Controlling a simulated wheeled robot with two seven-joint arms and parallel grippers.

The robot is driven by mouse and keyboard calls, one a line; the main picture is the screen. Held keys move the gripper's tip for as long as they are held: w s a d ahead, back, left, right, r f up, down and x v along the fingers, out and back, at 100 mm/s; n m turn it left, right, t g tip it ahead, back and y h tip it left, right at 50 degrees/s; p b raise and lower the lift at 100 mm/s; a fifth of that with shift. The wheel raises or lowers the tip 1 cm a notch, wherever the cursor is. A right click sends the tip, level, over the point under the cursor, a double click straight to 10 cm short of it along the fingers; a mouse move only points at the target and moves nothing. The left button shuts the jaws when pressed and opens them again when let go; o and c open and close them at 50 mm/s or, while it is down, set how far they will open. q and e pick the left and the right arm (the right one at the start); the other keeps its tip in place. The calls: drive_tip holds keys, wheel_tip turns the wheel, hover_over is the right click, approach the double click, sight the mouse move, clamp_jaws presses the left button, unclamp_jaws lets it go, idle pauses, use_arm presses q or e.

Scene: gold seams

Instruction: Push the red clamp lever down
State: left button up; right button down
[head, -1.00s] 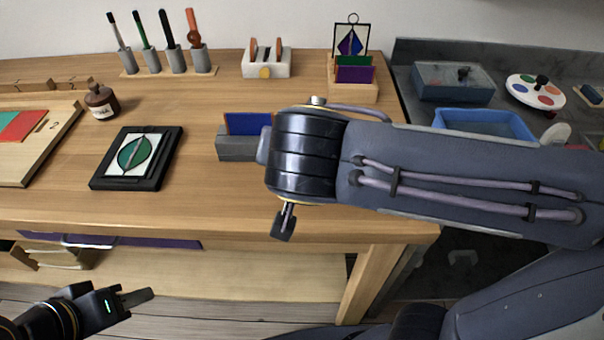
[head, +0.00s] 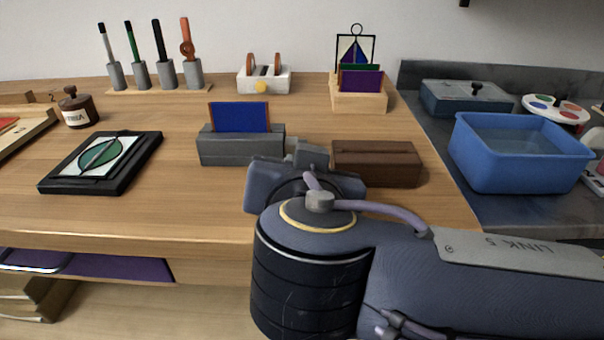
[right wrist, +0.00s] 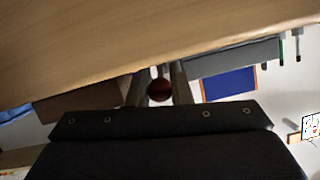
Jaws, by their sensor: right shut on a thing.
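In the right wrist view, a dark red round knob (right wrist: 160,91), which looks like the end of the red clamp lever, sits between the two fingers of my right gripper (right wrist: 159,88). The fingers are shut on it. The rest of the lever is hidden. In the head view my right arm and wrist cover the knob and fingertips. A grey clamp block (head: 240,151) holding an upright blue glass pane (head: 240,117) stands just left of and behind my wrist. The blue pane also shows in the right wrist view (right wrist: 229,84). My left gripper is out of view.
A brown box (head: 376,164) stands close right of my wrist. A black frame with a green leaf panel (head: 98,163) lies left. A blue basin (head: 520,152) is on the right counter. A pen rack (head: 155,89) and white grinder (head: 264,79) stand behind.

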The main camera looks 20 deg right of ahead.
drive_tip(key=c, duration=1.3)
unclamp_jaws()
drive_tip(key=shift+s, duration=0.1)
drive_tip(key=shift+s+a+r, duration=0.15)
drive_tip(key=shift+s+r, duration=0.05)
drive_tip(key=shift+s, duration=0.15)
drive_tip(key=p+v, duration=0.2)
drive_tip(key=v, duration=0.4)
drive_tip(key=shift+s, duration=0.4)
